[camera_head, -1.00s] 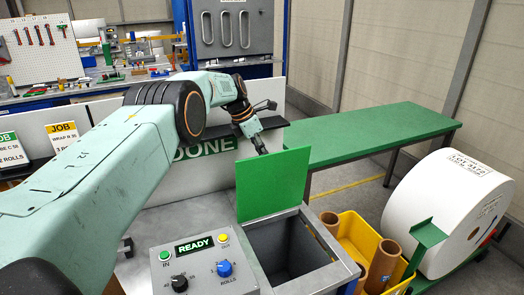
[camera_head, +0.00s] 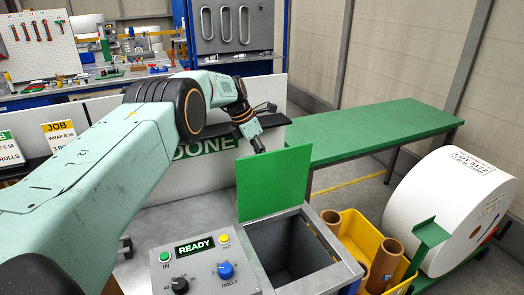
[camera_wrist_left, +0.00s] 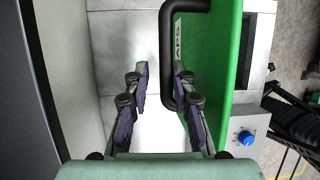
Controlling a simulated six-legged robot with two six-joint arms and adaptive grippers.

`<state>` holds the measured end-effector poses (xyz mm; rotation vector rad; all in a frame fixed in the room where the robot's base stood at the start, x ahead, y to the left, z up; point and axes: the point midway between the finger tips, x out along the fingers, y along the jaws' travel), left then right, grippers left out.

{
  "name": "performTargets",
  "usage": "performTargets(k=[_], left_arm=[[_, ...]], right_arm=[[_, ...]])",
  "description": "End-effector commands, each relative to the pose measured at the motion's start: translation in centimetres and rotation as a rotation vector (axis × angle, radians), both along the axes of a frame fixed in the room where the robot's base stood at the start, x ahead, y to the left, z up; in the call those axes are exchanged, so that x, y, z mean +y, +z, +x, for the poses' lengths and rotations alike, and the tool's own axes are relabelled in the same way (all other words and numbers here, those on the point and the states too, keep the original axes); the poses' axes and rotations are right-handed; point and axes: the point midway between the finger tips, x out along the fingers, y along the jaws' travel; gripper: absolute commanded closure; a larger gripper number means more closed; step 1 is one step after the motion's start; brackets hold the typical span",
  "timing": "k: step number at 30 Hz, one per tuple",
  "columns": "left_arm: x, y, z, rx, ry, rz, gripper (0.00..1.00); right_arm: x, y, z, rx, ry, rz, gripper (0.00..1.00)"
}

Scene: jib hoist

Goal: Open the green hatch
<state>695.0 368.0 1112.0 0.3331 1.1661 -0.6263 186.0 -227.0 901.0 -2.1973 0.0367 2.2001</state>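The green hatch (camera_head: 273,184) stands upright at the rear edge of the open grey box (camera_head: 335,283), whose inside shows empty. In the left wrist view the hatch (camera_wrist_left: 216,60) is seen edge-on at the right, with a black bar handle (camera_wrist_left: 170,60) on its face. My left gripper (camera_head: 258,147) is behind the hatch in the head view, its tips partly hidden. In the left wrist view my left gripper (camera_wrist_left: 160,88) is open, with clear space between the fingers. Its right finger is beside the handle's lower end; I cannot tell if they touch. My right gripper is not identifiable.
A control panel (camera_head: 205,262) with a READY display and knobs is left of the box. A yellow bin (camera_head: 355,235) with brown tubes and a large white roll (camera_head: 450,210) are at the right. A green-topped table (camera_head: 375,133) stands behind.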

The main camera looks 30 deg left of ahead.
Motion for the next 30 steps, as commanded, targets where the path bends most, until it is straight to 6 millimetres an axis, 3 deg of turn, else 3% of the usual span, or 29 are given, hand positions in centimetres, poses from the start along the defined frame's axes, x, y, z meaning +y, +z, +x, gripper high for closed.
performTargets(k=[3, 14, 30], left_arm=[[0.1, 0.3, 0.2, -0.006, 0.002, 0.000, 0.64], [0.3, 1.0, 0.3, -0.012, 0.003, -0.001, 0.64], [2.9, 9.7, -2.3, -0.011, 0.004, -0.002, 0.64]], right_arm=[[0.0, 0.0, 0.0, 0.000, 0.000, 0.000, 0.60], [0.0, 0.0, 0.0, 0.000, 0.000, 0.000, 0.60], [0.0, 0.0, 0.0, 0.000, 0.000, 0.000, 0.60]])
